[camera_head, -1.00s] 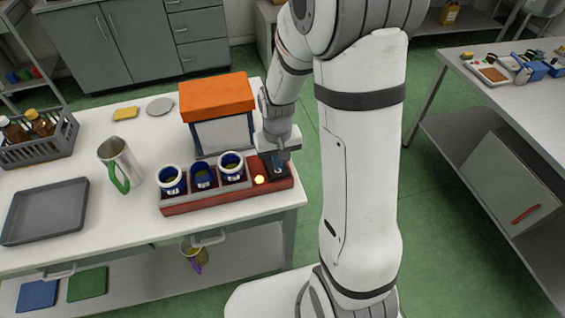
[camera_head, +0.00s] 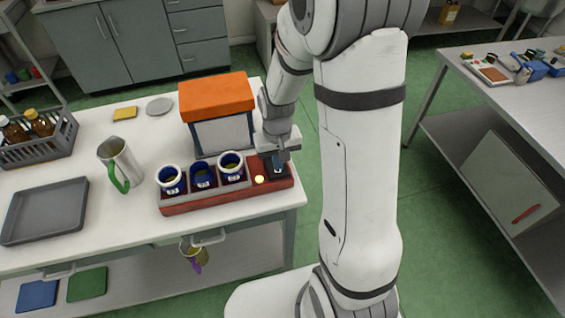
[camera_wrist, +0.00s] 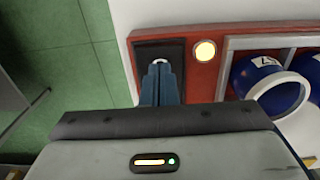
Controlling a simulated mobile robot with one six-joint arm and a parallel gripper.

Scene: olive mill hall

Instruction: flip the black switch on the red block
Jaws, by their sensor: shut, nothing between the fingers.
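The red block (camera_head: 205,207) lies along the front right of the white table, with a glowing round lamp (camera_head: 259,179) near its right end. The lamp also shows lit in the wrist view (camera_wrist: 205,50). The black switch plate (camera_wrist: 146,49) is set in the block beside the lamp. My gripper (camera_wrist: 161,72) is shut and empty, pointing down with its fingertips over the middle of the plate. A small pale spot shows at the tips. The fingers hide most of the switch, so I cannot tell its position or whether they touch it.
Several blue-and-white cups (camera_head: 203,177) stand in the block's grey tray, left of the lamp. An orange-topped box (camera_head: 217,99) stands close behind. A steel jug (camera_head: 121,163) with a green handle is to the left. Green floor lies beyond the table's right edge.

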